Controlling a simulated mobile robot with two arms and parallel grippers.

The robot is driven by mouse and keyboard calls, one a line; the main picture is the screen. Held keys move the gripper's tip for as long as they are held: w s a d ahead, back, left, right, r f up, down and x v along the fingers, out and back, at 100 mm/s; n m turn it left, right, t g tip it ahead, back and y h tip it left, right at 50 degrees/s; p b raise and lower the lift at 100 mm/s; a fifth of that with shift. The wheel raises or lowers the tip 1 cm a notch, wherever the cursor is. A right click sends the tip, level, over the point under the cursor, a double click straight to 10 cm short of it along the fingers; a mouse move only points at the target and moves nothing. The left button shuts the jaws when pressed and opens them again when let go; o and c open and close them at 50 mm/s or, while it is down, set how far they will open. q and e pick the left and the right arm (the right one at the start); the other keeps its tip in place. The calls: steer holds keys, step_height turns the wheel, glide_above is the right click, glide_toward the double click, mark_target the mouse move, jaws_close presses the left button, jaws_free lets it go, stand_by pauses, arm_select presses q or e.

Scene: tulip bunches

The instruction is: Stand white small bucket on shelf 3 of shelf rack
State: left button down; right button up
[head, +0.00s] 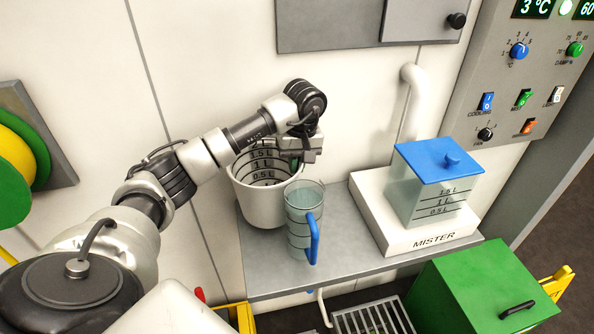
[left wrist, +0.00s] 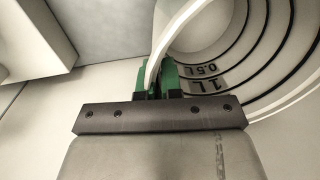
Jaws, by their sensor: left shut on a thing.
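The white small bucket (head: 265,205) stands upright on a grey metal shelf in the head view, with volume marks 0.5 L to 1.5 L inside. My left gripper (head: 297,163) is at the bucket's right rim, pointing down, shut on the rim wall. In the left wrist view the green fingers (left wrist: 163,80) straddle the white rim, and the bucket's inside (left wrist: 225,70) shows to the right. My right gripper is not in view. The shelf rack and its shelf 3 are not clearly identifiable in these frames.
A clear jug (head: 300,215) with a blue handle stands close in front of the bucket. A white MISTER unit (head: 395,235) with a blue-lidded tank (head: 437,180) is to the right. A green box (head: 480,285) stands lower right. The grey shelf (head: 280,280) has some bare front edge.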

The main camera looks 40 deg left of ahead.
arm_select(q)
step_height(320, 180, down, 4)
steer(key=shift+w+r+p, duration=0.1)
steer(key=shift+r+p, duration=0.15)
steer(key=shift+p, duration=0.25)
steer(key=shift+f, duration=0.1)
steer(key=c, duration=1.7)
jaws_free()
steer(key=o, duration=0.4)
